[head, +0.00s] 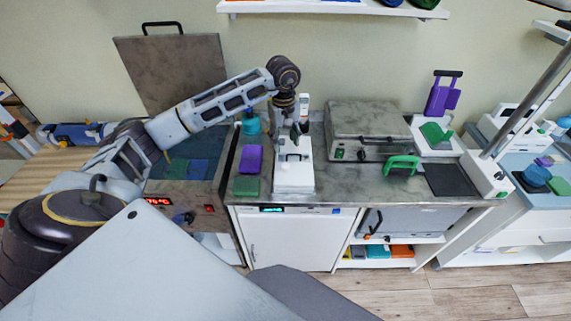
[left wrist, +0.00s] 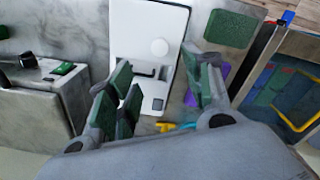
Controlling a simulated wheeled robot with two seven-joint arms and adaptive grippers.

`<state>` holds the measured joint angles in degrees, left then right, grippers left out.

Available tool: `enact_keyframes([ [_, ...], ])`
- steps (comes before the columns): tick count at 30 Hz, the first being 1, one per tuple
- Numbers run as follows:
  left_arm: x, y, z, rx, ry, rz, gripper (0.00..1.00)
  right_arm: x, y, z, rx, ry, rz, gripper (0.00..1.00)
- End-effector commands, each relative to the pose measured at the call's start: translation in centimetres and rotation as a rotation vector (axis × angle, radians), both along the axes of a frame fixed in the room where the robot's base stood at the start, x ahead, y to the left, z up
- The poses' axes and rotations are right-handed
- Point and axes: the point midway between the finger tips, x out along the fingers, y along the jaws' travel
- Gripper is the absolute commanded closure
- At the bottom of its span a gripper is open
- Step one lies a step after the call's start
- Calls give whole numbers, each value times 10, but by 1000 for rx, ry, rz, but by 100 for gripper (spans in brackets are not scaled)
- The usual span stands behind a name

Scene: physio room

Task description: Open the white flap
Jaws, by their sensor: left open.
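A white device (head: 294,172) stands on the counter. My left gripper (head: 296,131) is over the device's back part. In the left wrist view, its green-padded fingers (left wrist: 158,82) are open and apart, with the device between and beyond them. The gripper hides part of the device, and I cannot tell whether it touches it. My right gripper is not in view.
A purple block (head: 251,159) and a green block (head: 246,187) lie left of the device. A grey metal press (head: 370,118) stands to its right, near a green handle (head: 402,163). A heater unit (head: 184,200) with a raised lid (head: 172,70) is farther left.

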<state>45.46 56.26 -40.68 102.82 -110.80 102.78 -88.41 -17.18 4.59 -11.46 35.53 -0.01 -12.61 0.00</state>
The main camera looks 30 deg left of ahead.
Motion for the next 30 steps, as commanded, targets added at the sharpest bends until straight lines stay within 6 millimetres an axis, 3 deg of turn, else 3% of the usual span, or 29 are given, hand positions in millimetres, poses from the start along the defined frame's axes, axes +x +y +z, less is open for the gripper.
enact_keyframes([
  [24,1,-1,-99,-1,3,1,50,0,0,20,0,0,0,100],
  [30,2,-2,-115,0,1,0,50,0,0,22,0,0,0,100],
])
